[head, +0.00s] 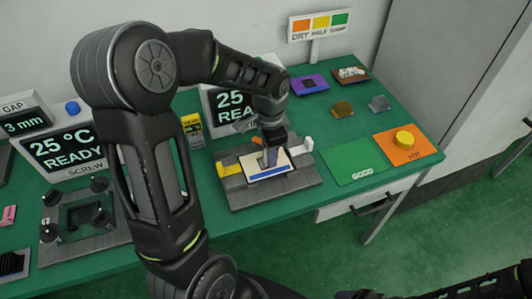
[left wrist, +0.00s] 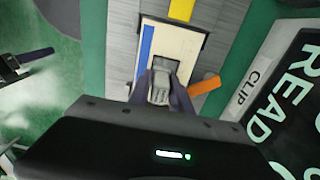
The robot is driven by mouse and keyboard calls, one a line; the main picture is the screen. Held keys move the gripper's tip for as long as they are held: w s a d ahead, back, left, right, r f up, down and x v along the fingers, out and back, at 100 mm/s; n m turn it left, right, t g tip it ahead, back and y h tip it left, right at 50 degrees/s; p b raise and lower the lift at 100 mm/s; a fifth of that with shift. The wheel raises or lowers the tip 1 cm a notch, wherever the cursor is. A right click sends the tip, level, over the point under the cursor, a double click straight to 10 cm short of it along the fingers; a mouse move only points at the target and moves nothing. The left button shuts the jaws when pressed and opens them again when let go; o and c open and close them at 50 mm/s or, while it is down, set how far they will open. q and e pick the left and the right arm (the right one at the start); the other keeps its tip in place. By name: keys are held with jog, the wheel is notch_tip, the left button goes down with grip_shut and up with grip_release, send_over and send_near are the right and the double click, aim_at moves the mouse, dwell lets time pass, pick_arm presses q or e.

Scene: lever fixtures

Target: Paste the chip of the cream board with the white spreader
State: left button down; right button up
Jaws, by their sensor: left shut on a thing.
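The cream board (head: 283,158) with a blue strip lies in a grey clip fixture (head: 305,181) on the green bench. It also shows in the left wrist view (left wrist: 179,45). My left gripper (head: 270,157) is over the board, pointing down, and in the left wrist view it is shut on a pale grey-white piece (left wrist: 160,88), which looks like the white spreader. Its lower end is hidden, so I cannot tell whether it touches the board. My right gripper's fingers do not show.
A yellow clamp part (head: 229,169) and a white peg (head: 308,143) flank the board. A display reading READY (head: 222,108) stands behind. To the right are a green GOOD mat (head: 352,167) and an orange mat (head: 423,150) with a yellow disc (head: 404,138). A screw fixture (head: 85,217) stands left.

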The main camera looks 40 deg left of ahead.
pick_arm(q)
jog(key=shift+s+f, duration=0.1)
dwell(0.3)
jog(key=shift+s+a, duration=0.55)
jog(key=shift+s, duration=0.25)
jog(key=shift+w, duration=0.2)
jog(key=shift+w+d, duration=0.25)
jog(key=shift+w, duration=0.7)
jog(key=shift+s, duration=0.1)
jog(key=shift+s+a+r, duration=0.2)
jog(key=shift+s+a, duration=0.4)
jog(key=shift+s, duration=0.15)
jog(key=shift+d, duration=0.1)
jog(key=shift+w+d+f, duration=0.1)
jog(key=shift+w+d, duration=0.55)
jog(key=shift+d, duration=0.2)
